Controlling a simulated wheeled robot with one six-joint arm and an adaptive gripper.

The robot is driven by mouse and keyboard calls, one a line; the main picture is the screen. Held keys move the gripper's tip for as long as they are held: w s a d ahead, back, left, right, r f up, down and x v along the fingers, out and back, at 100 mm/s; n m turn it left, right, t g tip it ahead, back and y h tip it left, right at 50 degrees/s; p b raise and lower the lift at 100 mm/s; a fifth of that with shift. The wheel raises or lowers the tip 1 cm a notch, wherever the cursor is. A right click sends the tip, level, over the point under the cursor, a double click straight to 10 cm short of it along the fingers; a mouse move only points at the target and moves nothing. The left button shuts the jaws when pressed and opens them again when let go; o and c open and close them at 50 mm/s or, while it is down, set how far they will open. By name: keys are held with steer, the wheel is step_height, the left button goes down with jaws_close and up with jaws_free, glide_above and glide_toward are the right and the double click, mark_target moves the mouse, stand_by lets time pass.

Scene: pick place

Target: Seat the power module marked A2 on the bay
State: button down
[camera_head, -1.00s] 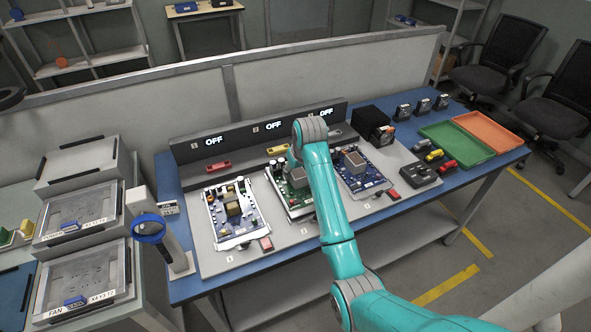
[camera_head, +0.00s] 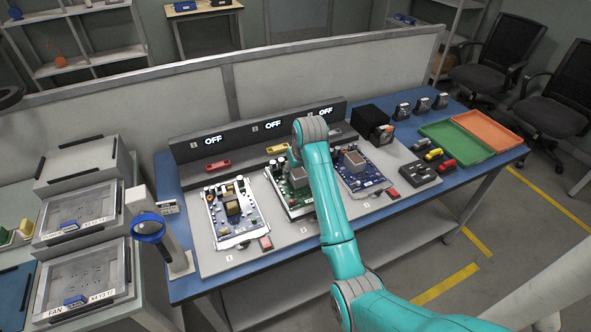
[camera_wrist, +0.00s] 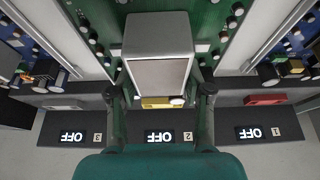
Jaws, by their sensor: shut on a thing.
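My gripper (camera_wrist: 160,98) is shut on a grey box-shaped module (camera_wrist: 158,45), which sits between its two fingers in the wrist view. The module is over the middle green circuit board (camera_wrist: 215,22), at bay 2. No A2 mark is readable on it, and I cannot tell whether it touches the board. In the head view, the green board (camera_head: 291,197) shows beside my arm, which hides the gripper and part of the bay.
Blue boards flank it: the left one (camera_head: 225,222) and right one (camera_head: 372,183). Behind stands a dark panel (camera_head: 225,143) with OFF displays. A green tray (camera_head: 455,150), an orange tray (camera_head: 488,131) and a black box (camera_head: 370,120) are at right. A blue-ringed magnifier (camera_head: 150,229) stands at left.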

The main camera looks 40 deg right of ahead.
steer(key=shift+f, duration=0.95)
stand_by(1.3)
steer(key=shift+c, duration=2)
jaws_free()
steer(key=shift+f, duration=0.1)
steer(key=c, duration=0.4)
steer(key=shift+o, duration=0.2)
steer(key=shift+r, duration=3.55)
